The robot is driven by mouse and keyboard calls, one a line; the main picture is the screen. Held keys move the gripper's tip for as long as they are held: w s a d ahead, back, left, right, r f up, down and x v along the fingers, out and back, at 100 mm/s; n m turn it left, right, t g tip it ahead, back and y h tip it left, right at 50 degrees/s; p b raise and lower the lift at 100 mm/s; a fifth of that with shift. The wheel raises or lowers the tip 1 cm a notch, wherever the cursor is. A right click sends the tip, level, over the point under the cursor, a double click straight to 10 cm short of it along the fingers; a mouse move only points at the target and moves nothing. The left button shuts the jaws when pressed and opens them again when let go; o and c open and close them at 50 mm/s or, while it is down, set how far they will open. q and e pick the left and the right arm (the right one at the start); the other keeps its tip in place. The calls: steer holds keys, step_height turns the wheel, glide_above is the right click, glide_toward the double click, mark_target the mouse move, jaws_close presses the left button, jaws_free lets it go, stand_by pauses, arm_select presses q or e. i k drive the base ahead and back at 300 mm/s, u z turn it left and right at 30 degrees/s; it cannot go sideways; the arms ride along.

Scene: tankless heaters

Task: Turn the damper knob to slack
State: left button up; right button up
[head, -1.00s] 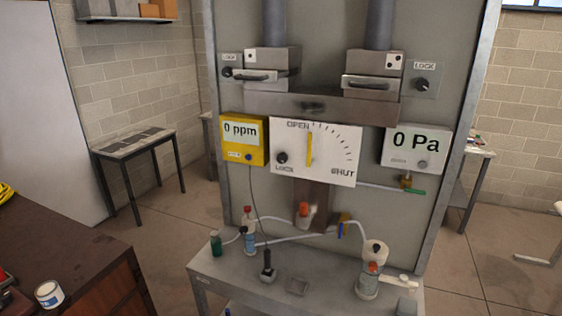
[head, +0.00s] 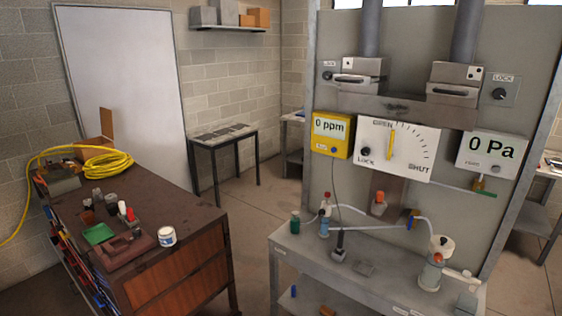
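A white dial plate (head: 412,152) hangs in the middle of the grey panel in the head view. It reads OPEN at the top and SHUT at the lower right, with an arc of black marks. Its yellow pointer (head: 391,146) stands upright, toward OPEN. A small black knob (head: 366,152) sits at its lower left above the word LOCK. Two more black knobs with LOCK labels show beside the upper metal boxes, one at left (head: 327,76) and one at right (head: 499,94). No label reading slack is legible. Neither of my grippers is in view.
A yellow 0 ppm meter (head: 331,136) and a white 0 Pa meter (head: 491,153) flank the dial. A grey bench (head: 320,258) with bottles and tubing stands below. A cluttered brown cabinet (head: 180,215) stands at left, with floor between it and the bench.

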mark_target(365, 151)
steer(key=u, duration=0.2)
steer(key=k, duration=0.45)
steer(key=u, duration=1)
steer(key=i, duration=1.1)
steer(key=z, duration=0.65)
steer(key=i, duration=0.75)
steer(key=z, duration=0.9)
